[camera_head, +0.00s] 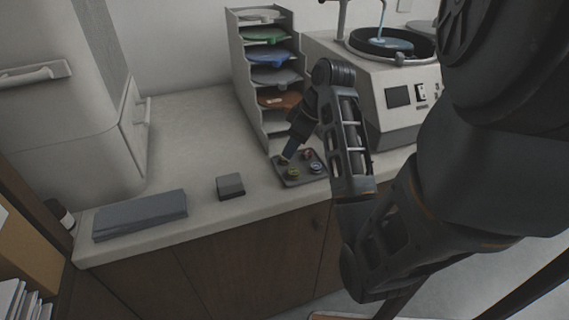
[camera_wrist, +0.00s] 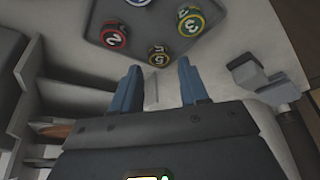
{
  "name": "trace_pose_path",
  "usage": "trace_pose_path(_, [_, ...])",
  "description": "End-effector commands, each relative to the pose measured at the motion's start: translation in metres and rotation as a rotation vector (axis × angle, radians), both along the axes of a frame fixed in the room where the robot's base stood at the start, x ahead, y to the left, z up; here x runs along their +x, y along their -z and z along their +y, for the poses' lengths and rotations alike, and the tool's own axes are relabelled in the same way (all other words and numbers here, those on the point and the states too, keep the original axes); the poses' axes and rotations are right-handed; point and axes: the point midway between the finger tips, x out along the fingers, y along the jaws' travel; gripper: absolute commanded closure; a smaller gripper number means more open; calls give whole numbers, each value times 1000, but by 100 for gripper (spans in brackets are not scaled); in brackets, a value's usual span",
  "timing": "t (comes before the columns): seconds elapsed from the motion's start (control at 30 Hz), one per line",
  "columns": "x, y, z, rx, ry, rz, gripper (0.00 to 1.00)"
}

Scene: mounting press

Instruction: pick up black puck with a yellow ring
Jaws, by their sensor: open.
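The black puck with a yellow ring, marked 5, shows in the wrist view (camera_wrist: 158,56) at the near edge of a dark tray (camera_wrist: 135,52). In the head view it is a small yellowish spot (camera_head: 282,160) at the tray's left, partly hidden by my gripper. My gripper (camera_wrist: 159,67) is open and empty. Its two blue fingers point toward the tray, and the puck appears just beyond the gap between the fingertips. In the head view my gripper (camera_head: 288,154) is close to the puck; whether it touches cannot be told.
The tray also holds a red-ringed puck (camera_wrist: 113,36), a green-ringed puck (camera_wrist: 191,22) and a blue-ringed puck (camera_head: 316,168). A shelf rack (camera_head: 250,90) stands behind, a machine (camera_head: 395,105) to the right. A small grey block (camera_head: 230,186) and a dark slab (camera_head: 140,215) lie left.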

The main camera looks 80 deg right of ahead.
Motion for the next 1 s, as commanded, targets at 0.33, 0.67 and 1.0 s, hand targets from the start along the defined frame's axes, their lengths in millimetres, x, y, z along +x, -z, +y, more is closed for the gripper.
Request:
trace_pose_path(0.33, [12, 39, -6, 2, 1, 0, 56])
trace_pose_path(0.67, [14, 40, -7, 0, 1, 0, 62])
trace_pose_path(1.0, [14, 40, -7, 0, 1, 0, 94])
